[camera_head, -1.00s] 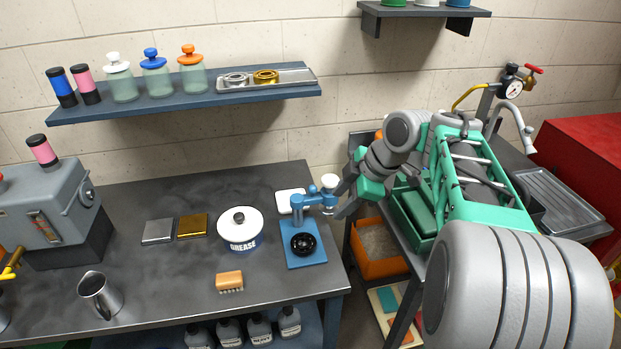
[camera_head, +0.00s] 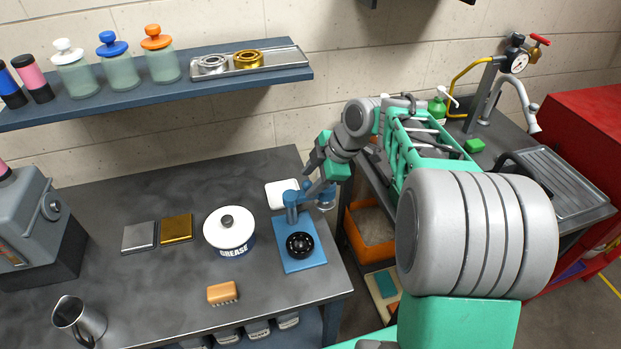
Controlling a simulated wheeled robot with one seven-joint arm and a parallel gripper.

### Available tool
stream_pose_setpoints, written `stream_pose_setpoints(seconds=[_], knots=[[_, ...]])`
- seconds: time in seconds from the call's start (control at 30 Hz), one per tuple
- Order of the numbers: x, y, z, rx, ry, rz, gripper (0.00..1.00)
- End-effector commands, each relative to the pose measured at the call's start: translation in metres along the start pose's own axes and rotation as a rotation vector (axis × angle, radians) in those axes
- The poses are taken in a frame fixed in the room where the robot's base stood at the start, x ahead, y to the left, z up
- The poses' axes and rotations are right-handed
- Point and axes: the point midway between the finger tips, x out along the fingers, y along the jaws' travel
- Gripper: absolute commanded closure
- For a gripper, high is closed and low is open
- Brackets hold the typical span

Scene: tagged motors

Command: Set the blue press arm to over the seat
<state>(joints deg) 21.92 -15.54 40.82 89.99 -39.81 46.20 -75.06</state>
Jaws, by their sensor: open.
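The blue press (camera_head: 303,262) stands on the right end of the dark workbench. Its flat base carries a black round seat (camera_head: 299,245). Its blue press arm (camera_head: 322,191) is on the post behind the seat and points right, off to the side of the seat and not over it. My gripper (camera_head: 312,178) comes in from the upper right and is at the outer end of the press arm, just above and behind it. Its jaws are open.
A white grease tub (camera_head: 229,230) stands left of the press, with a brush (camera_head: 222,293) in front. A white pad (camera_head: 283,194) lies behind the press. A steel jug (camera_head: 80,320) stands at the front left. An orange bin (camera_head: 371,235) is below, right of the bench.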

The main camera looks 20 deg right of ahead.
Motion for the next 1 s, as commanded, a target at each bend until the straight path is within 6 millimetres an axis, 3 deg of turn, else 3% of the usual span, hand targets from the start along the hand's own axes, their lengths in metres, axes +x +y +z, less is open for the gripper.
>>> stream_pose_setpoints(seconds=[0.33, 0.87, 1.0], knots=[[0.0085, 0.0, 0.0018, 0.003, -0.002, 0.001, 0.55], [0.0081, -0.0001, 0.0024, 0.004, -0.002, 0.001, 0.98], [0.008, -0.0001, 0.0024, 0.004, -0.002, 0.001, 1.0]])
